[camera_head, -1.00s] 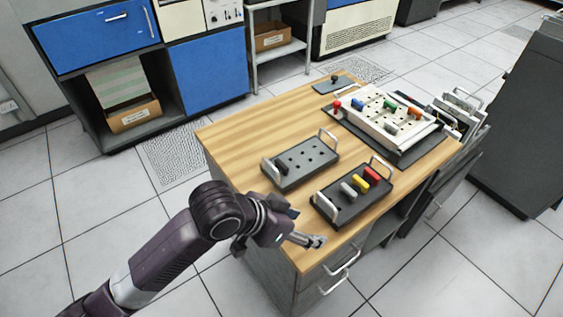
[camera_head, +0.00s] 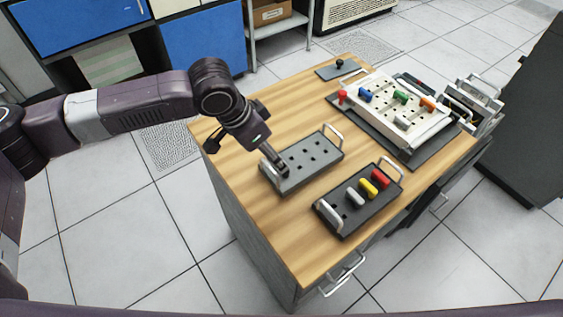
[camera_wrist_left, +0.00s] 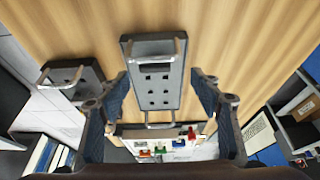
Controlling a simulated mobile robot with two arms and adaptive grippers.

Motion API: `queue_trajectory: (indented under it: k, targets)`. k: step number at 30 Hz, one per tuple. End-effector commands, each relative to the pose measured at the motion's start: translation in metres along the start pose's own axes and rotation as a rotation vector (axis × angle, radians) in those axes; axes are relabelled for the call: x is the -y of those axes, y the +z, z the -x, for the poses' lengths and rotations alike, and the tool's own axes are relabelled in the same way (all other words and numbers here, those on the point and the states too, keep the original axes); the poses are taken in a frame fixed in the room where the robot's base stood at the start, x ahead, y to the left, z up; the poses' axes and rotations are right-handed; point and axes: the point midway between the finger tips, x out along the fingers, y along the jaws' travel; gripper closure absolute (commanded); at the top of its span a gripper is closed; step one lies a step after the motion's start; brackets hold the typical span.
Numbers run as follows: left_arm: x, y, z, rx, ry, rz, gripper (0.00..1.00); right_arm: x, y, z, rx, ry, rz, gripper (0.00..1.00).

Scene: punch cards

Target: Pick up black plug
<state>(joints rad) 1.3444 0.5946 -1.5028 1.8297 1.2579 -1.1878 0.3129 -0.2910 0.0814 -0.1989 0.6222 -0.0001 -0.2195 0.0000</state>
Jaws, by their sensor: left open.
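The black plug (camera_wrist_left: 155,68) lies across one end of the grey tray (camera_wrist_left: 172,95), seen in the left wrist view. In the head view the grey tray (camera_head: 318,165) is on the wooden table, and my left gripper (camera_head: 281,168) is over its left end, mostly hiding the plug. In the left wrist view my left gripper (camera_wrist_left: 160,79) is open, with one finger on either side of the tray and nothing held. I cannot tell the exact height of the fingertips above the plug. My right gripper is not in view.
A black tray (camera_head: 345,219) with white, yellow (camera_head: 367,187) and red plugs is in front. A white plug board (camera_head: 390,130) with several coloured plugs is at the back right. Bare wooden tabletop (camera_head: 265,120) is left of and behind the grey tray. Both trays have upright metal handles.

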Motion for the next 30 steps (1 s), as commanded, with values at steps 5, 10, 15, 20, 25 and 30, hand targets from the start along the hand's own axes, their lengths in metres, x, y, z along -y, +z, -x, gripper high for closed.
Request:
queue_trajectory:
  k: [5, 10, 15, 20, 25, 30]
  targets:
    - [-0.004, -0.002, -0.020, 0.000, 0.001, -0.002, 0.41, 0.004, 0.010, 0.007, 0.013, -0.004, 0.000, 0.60]
    - [-0.006, -0.003, -0.047, 0.000, 0.000, -0.002, 0.41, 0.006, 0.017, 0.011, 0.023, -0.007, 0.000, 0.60]
    - [-0.006, -0.003, -0.058, -0.001, 0.000, -0.002, 0.41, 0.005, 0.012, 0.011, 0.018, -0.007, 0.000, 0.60]
    - [-0.006, -0.003, -0.058, -0.002, 0.000, -0.002, 0.41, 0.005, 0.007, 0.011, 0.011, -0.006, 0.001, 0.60]
    - [-0.006, -0.003, -0.058, -0.002, 0.000, -0.002, 0.57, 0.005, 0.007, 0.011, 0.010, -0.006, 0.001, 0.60]
    - [-0.006, -0.003, -0.058, -0.002, 0.000, -0.002, 0.75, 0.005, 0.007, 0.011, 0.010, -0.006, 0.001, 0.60]
